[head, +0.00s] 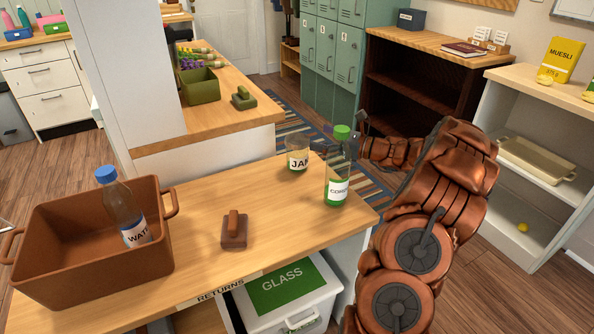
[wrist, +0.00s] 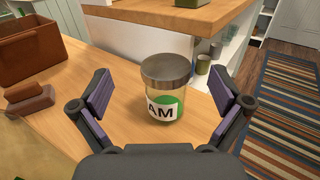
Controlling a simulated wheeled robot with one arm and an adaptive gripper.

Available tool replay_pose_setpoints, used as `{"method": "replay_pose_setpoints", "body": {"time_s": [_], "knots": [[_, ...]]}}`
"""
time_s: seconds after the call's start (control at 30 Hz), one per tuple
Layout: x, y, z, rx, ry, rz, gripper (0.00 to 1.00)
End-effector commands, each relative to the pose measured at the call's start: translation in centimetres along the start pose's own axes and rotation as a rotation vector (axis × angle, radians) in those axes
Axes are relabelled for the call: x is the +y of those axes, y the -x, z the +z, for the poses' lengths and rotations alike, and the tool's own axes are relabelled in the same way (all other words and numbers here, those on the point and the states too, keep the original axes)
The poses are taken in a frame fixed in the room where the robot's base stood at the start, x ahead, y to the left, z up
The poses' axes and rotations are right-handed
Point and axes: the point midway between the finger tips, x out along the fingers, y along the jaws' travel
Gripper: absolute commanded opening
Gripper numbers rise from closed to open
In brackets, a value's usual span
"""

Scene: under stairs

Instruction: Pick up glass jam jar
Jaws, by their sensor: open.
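The glass jam jar (head: 298,158) stands upright near the far right end of the wooden counter. In the wrist view the jar (wrist: 163,88) has a grey lid and a white label reading "AM" with a green patch. My gripper (wrist: 161,84) is open, with one dark finger pad on each side of the jar in that view. No contact shows between the pads and the jar. In the head view my gripper is partly hidden behind the green-capped bottle.
The green-capped bottle (head: 338,188) stands just in front of the jar. A brown crate (head: 60,262) with a water bottle (head: 124,212) and a brown handled block (head: 234,232) are on the same counter. Another counter (head: 235,103) with a green box (head: 199,87) lies behind. The counter's middle is mostly clear.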

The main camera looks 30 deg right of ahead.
Motion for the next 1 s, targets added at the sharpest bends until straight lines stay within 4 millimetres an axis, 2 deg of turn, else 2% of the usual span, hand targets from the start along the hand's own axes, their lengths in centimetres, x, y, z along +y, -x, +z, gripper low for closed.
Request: {"method": "replay_pose_setpoints", "body": {"time_s": [0.03, 0.2, 0.3, 0.57, 1.0], "knots": [[0.0, 0.0, -2.7, 0.000, 0.000, 0.000, 1.00], [-0.1, 0.1, -6.0, 0.000, 0.000, -0.002, 1.00], [-0.1, 0.1, -7.3, 0.000, 0.000, -0.002, 1.00], [-0.1, -0.2, -8.3, 0.000, 0.000, -0.002, 1.00], [-0.5, -4.2, -8.3, 0.001, 0.000, 0.000, 1.00]]}}
